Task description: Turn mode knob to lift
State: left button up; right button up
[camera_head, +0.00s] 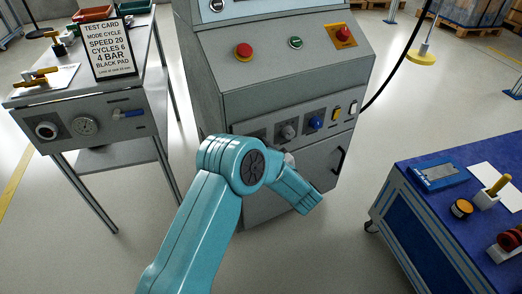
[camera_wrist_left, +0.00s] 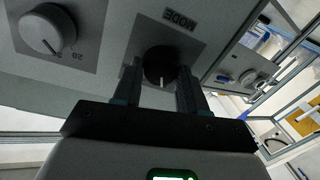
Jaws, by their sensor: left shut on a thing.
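The mode knob (camera_wrist_left: 160,65) is a dark round knob on a grey plate, with the MODE label beside it in the left wrist view. A pale pointer mark on the knob points down in that picture. The two fingers of my left gripper (camera_wrist_left: 159,76) stand on either side of the knob and are shut on it. In the head view my teal left arm hides the gripper and the knob at the front of the grey machine (camera_head: 290,75). The knob's mode markings cannot be read. My right gripper is in neither view.
A grey knob (camera_head: 288,131), a blue knob (camera_head: 316,123) and a yellow switch (camera_head: 336,113) share the panel. A red button (camera_head: 243,51) sits above. A grey table with a test card (camera_head: 112,47) stands left, a blue-topped cart (camera_head: 415,205) right.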

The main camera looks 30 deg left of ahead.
pick_arm(q)
jog(key=shift+s+f+n+h+b, duration=0.1)
jog(key=shift+n+h+b, duration=0.3)
jog(key=shift+n+b, duration=2.45)
jog(key=shift+n+p, duration=0.35)
jog(key=shift+n, duration=0.3)
jog(key=o, duration=1.1)
jog(key=shift+c, duration=0.2)
jog(key=shift+d, duration=0.1)
jog(key=p+v, duration=0.3)
jog(key=v, duration=1.3)
jog(key=shift+s+p, duration=0.15)
jog(key=shift+p, duration=0.2)
